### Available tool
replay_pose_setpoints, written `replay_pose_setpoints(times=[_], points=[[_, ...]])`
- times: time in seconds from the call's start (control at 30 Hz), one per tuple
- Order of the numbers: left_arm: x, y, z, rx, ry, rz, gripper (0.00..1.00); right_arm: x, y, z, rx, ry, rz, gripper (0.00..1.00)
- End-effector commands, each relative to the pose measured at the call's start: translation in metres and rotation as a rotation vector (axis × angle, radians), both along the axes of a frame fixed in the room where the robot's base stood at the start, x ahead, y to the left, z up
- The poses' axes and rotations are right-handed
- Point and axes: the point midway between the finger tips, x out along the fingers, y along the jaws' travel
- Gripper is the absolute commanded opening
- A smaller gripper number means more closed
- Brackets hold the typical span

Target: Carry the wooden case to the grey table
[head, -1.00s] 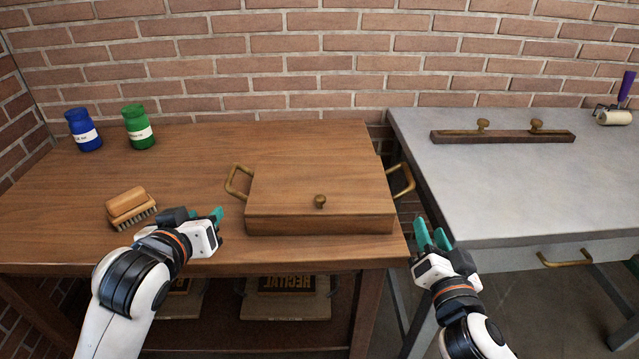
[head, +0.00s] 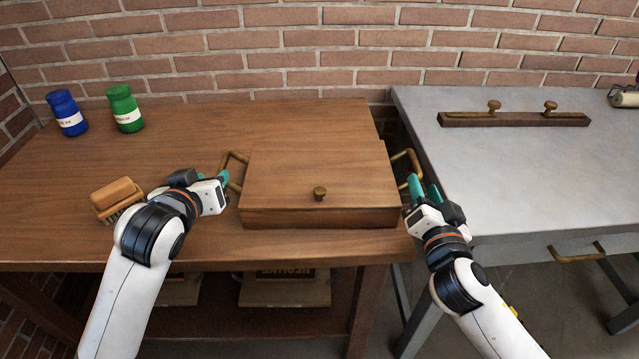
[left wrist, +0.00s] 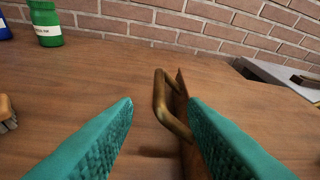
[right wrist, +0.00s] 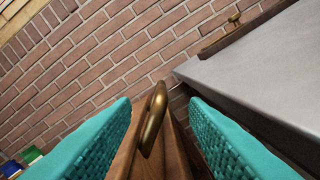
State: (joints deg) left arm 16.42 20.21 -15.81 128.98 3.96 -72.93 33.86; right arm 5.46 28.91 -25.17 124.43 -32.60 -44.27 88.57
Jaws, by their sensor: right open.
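The wooden case (head: 318,180) lies flat and closed near the right end of the wooden table, with a round knob on its front part and a brass handle on each side. My left gripper (head: 224,182) is at the left handle (head: 232,168). In the left wrist view its teal fingers (left wrist: 160,125) are apart, with the handle (left wrist: 168,108) ahead between them. My right gripper (head: 418,188) is at the right handle (head: 408,166); in the right wrist view its open fingers (right wrist: 160,125) have the handle (right wrist: 152,120) between them. The grey table (head: 520,190) stands at the right.
A dark wooden bar with two knobs (head: 515,118) lies at the back of the grey table, a roller (head: 625,98) at its right. The grey table's front is clear. A brush (head: 116,196), a blue jar (head: 67,112) and a green jar (head: 125,108) stand on the left.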

Motion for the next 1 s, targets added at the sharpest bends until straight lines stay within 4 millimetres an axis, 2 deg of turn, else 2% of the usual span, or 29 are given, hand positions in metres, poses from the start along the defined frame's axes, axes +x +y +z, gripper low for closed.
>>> replay_pose_setpoints(times=[0.03, 0.2, 0.4, 0.6, 0.87, 0.9, 1.0], points=[[0.01, 0.0, -0.004, 0.001, 0.001, 0.002, 0.39, 0.012, -0.001, 0.002, -0.003, -0.004, -0.001, 0.41], [0.041, -0.003, -0.016, -0.001, 0.001, 0.001, 0.39, 0.045, 0.0, 0.001, -0.003, -0.002, -0.002, 0.41], [0.067, -0.006, -0.026, -0.001, 0.0, 0.0, 0.39, 0.072, 0.0, 0.001, -0.001, -0.002, -0.001, 0.41], [0.077, -0.007, -0.031, -0.001, -0.001, 0.0, 0.39, 0.084, 0.0, 0.0, 0.0, 0.001, -0.001, 0.41], [0.078, -0.007, -0.031, -0.001, -0.001, 0.0, 0.39, 0.084, 0.0, 0.0, 0.0, 0.001, -0.001, 0.41], [0.078, -0.007, -0.031, -0.001, -0.001, 0.0, 0.37, 0.084, 0.0, 0.0, 0.0, 0.001, -0.001, 0.39], [0.078, -0.007, -0.031, -0.001, -0.001, 0.0, 0.21, 0.084, 0.0, 0.0, 0.0, 0.001, -0.001, 0.23]])
